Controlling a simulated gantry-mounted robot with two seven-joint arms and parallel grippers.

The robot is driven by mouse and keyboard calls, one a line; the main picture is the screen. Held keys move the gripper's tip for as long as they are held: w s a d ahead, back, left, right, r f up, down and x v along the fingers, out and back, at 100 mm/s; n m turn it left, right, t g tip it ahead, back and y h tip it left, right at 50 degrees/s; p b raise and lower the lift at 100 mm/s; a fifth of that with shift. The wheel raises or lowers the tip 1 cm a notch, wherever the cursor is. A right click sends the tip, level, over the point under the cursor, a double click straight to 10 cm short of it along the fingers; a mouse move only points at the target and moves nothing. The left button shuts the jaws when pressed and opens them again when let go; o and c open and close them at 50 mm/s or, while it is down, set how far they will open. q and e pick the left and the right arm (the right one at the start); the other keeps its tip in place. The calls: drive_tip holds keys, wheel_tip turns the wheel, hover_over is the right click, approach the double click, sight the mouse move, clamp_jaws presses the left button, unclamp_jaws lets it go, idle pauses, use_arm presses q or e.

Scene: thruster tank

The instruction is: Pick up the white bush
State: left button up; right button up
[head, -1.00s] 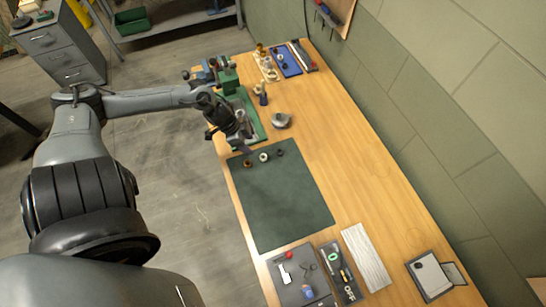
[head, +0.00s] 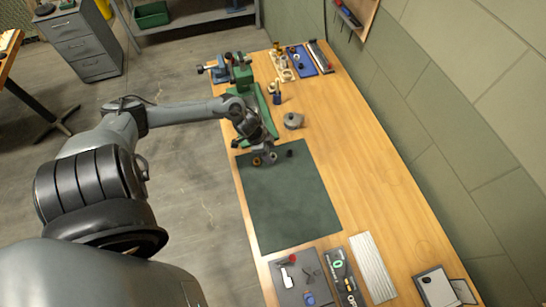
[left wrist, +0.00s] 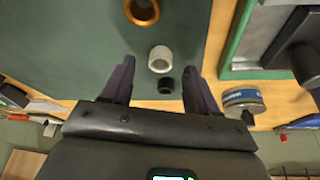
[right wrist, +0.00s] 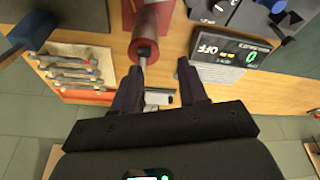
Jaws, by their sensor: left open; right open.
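The white bush (left wrist: 160,58), a short pale ring, stands on the dark green mat (head: 290,205) between a brass bush (left wrist: 141,12) and a black bush (left wrist: 164,86). In the head view the row of bushes lies at the mat's far edge, with the white bush (head: 273,155) in the middle. My left gripper (left wrist: 160,68) is open and empty above the row; its fingers lie to either side of the white and black bushes in the picture. My right gripper (right wrist: 158,70) is open, seen only in the right wrist view.
A green fixture (head: 264,103) and a round grey part (head: 293,120) stand beyond the mat. Trays with tools (head: 300,280) lie at the near end. Most of the mat is clear.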

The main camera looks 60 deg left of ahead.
use_arm(q)
drive_tip(key=shift+x, duration=1.1)
drive_tip(key=shift+c, duration=0.3)
clamp_jaws()
drive_tip(key=shift+r, duration=0.1)
